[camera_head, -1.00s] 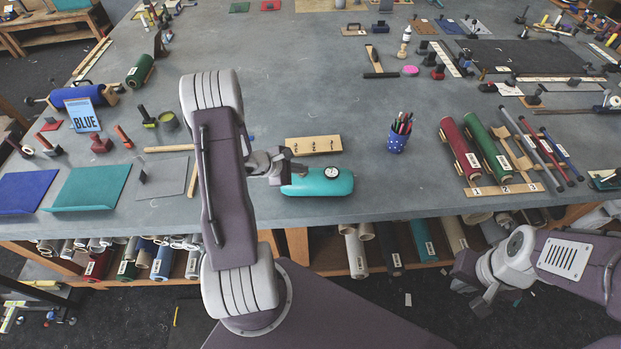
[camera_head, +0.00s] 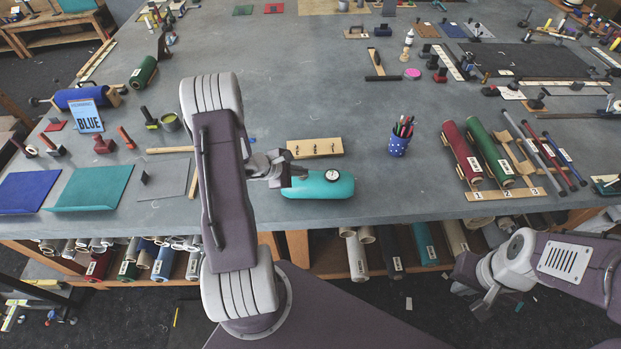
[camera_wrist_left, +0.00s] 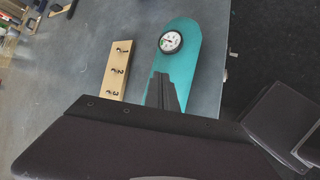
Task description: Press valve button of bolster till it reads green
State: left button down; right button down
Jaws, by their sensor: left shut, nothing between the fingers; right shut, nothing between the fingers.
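The teal bolster (camera_head: 325,187) lies at the near edge of the table, and it also fills the upper middle of the left wrist view (camera_wrist_left: 184,60). A round white gauge with a black rim (camera_head: 332,175) sits on top of it; the gauge is clearer in the left wrist view (camera_wrist_left: 171,42), but its reading is too small to tell. My left gripper (camera_head: 302,171) is shut and empty over the bolster's left end. Its dark fingers (camera_wrist_left: 161,88) cover that part, and I cannot make out the valve button or any contact. My right gripper (camera_head: 484,304) is shut and empty, in front of the table.
A wooden board with numbered hooks (camera_head: 315,148) lies just behind the bolster. A blue pen cup (camera_head: 398,147) stands to the right. Red and green rolls on a numbered rack (camera_head: 505,193) lie farther right. The table between bolster and pen cup is clear.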

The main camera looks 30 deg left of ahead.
pick_arm(q)
jog(key=shift+a, duration=0.15)
dwell(0.3)
jog(key=shift+w+a+f, duration=0.25)
jog(key=shift+w+a, duration=0.15)
jog(key=shift+w, duration=0.15)
jog(key=shift+w+a+f, duration=0.2)
jog(key=shift+w+a, duration=0.15)
jog(key=shift+w, duration=0.15)
jog(key=shift+f+b, duration=0.45)
jog(key=shift+b, duration=0.4)
dwell(0.5)
jog(key=shift+r, duration=0.1)
dwell(1.7)
jog(key=shift+r+p, duration=0.45)
jog(key=shift+r, duration=0.35)
jog(key=shift+r, duration=0.1)
